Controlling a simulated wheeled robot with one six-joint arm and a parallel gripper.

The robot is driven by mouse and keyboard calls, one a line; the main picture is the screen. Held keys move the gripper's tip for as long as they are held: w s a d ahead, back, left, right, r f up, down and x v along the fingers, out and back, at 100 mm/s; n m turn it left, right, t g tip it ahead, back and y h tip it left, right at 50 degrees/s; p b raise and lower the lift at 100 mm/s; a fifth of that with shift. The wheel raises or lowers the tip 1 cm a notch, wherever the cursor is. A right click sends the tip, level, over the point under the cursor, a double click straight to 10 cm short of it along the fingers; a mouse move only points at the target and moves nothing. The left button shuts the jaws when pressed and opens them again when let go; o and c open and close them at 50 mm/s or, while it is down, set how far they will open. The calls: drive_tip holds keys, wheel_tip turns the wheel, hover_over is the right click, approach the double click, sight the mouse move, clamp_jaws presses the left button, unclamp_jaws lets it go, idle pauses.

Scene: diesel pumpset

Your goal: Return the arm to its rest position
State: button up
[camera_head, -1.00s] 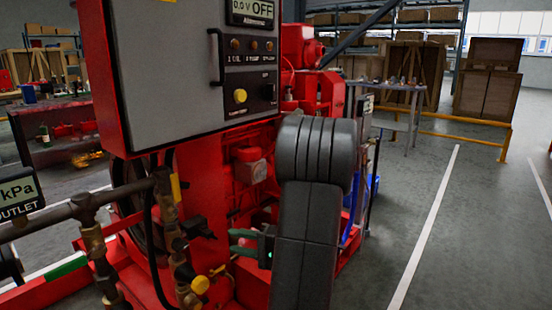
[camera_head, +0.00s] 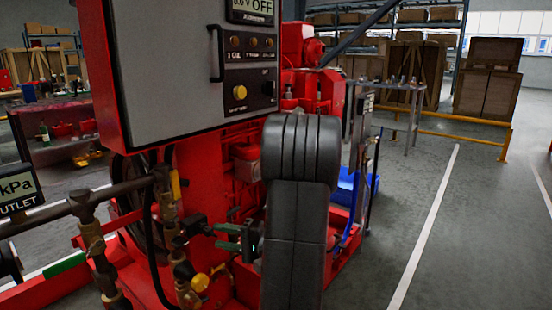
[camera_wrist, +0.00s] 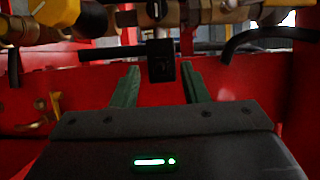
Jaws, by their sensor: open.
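My gripper (camera_head: 222,236) is at the left of my dark arm in the head view, beside the brass pipework and in front of the red pumpset (camera_head: 200,190). In the wrist view its two green fingers (camera_wrist: 160,88) stand apart with nothing between them. A small black block (camera_wrist: 161,60) hangs from the brass pipe (camera_wrist: 195,14) just beyond the fingertips. It looks apart from the fingers, though the exact gap cannot be told. My arm hides part of the pumpset.
A grey control panel (camera_head: 170,70) reading OFF stands above. A yellow knob (camera_head: 200,282) and an outlet gauge (camera_head: 18,190) are near the pipes. A metal table (camera_head: 405,88) stands behind.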

sight(214, 234)
drive_tip(key=x, duration=0.3)
drive_tip(key=shift+f, duration=0.1)
drive_tip(key=shift+s+d, duration=0.7)
drive_tip(key=shift+d, duration=0.2)
drive_tip(key=shift+s+d+p, duration=0.25)
drive_tip(key=shift+s+p, duration=0.05)
drive_tip(key=shift+p, duration=0.4)
